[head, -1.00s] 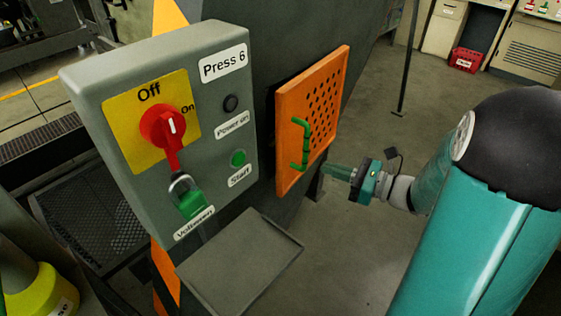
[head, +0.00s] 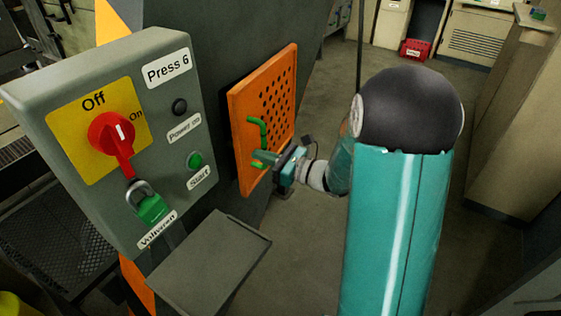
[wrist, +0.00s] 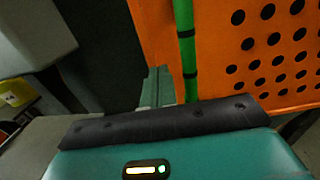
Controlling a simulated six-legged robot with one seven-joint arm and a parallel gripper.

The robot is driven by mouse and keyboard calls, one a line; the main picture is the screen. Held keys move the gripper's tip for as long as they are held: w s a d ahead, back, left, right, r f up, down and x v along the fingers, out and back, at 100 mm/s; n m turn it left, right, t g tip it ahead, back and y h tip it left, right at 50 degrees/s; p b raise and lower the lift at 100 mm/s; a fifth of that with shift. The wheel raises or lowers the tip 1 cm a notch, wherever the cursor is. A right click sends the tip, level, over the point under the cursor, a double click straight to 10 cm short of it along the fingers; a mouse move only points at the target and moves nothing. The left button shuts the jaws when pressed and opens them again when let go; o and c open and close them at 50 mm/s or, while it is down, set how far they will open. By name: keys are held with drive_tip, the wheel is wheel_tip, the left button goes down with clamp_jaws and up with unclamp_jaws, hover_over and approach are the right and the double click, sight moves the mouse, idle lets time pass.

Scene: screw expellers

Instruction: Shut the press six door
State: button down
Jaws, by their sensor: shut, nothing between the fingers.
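The press six door (head: 264,97) is an orange panel with round holes and a green handle (head: 263,133) near its left edge. It stands a little proud of the dark press body, with a dark gap at its left side. My gripper (head: 258,160) is shut and empty at the lower part of the door, close to the handle's lower end. In the wrist view the shut fingers (wrist: 156,88) point at the orange door (wrist: 250,50) just left of the green handle (wrist: 186,50). I cannot tell whether they touch the door.
The grey Press 6 control box (head: 105,120) with a red switch (head: 112,133) and green padlock (head: 150,205) stands left of the door. A grey tray (head: 205,265) juts out below it. A red crate (head: 415,48) lies far off at the back.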

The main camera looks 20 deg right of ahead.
drive_tip(key=shift+x, duration=1.5)
